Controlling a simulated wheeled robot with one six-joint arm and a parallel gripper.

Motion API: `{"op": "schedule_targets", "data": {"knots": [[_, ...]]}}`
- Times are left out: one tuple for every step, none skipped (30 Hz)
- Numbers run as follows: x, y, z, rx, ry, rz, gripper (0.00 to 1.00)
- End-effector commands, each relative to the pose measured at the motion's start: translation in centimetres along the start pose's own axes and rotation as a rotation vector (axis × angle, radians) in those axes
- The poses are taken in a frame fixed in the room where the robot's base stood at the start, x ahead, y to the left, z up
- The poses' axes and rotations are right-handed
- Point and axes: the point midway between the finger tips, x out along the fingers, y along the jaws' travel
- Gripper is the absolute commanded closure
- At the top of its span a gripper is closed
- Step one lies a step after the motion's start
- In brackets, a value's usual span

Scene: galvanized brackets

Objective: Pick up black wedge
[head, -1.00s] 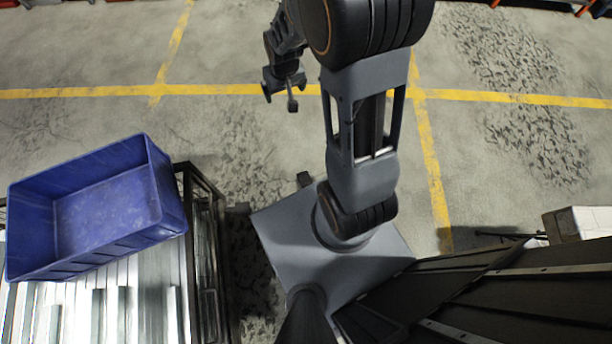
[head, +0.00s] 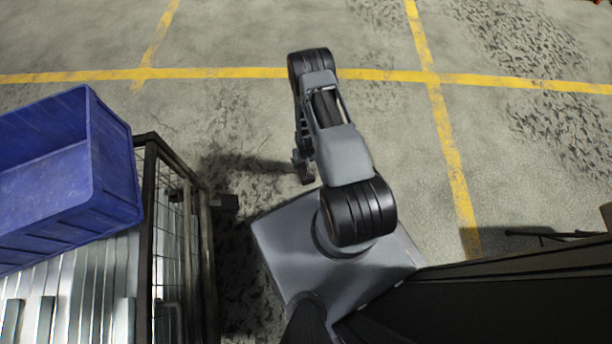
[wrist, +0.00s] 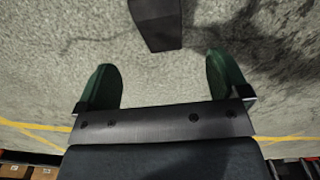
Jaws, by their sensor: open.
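The black wedge (wrist: 157,24) is a dark block on the grey concrete floor, at the top middle of the wrist view and cut off by its edge. My gripper (wrist: 162,78) is open, with two green fingers apart and nothing between them. The wedge lies beyond the fingertips, roughly in line with the gap and not touching them. In the head view my gripper (head: 305,172) hangs low beside my base. There I cannot separate the wedge from the gripper and arm.
A blue crate (head: 128,170) sits at the left above metal sheets (head: 70,285), beside a dark wire-sided frame (head: 152,235). A dark panel (head: 510,285) stands at lower right. Floor with yellow lines is clear ahead.

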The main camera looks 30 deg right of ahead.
Motion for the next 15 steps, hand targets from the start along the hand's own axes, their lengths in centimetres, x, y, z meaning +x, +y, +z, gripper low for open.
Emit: {"op": "schedule_targets", "data": {"knots": [[1.5,0.0,0.0,0.001,0.0,0.0,0.06],[2.0,0.0,0.0,0.001,-0.001,0.0,0.06],[2.7,0.0,0.1,0.001,-0.001,0.0,0.06],[3.1,0.0,0.0,0.001,0.0,0.0,0.06],[3.6,0.0,0.0,0.001,-0.001,0.0,0.06],[4.1,0.0,0.0,0.001,-0.001,0.0,0.06],[4.5,0.0,0.0,0.001,-0.001,0.0,0.06],[4.7,0.0,0.0,0.0,0.0,0.0,0.06],[5.1,0.0,0.0,0.0,0.0,0.0,0.06],[5.3,0.0,0.0,0.0,0.0,0.0,0.06],[5.4,0.0,0.0,0.0,0.0,0.0,0.06],[5.6,0.0,0.0,-0.001,-0.001,0.0,0.06],[5.6,0.0,0.0,-0.001,0.0,0.0,0.06],[5.7,0.0,0.0,-0.001,0.0,0.0,0.06],[5.9,0.0,0.0,-0.001,0.0,0.0,0.06]]}}
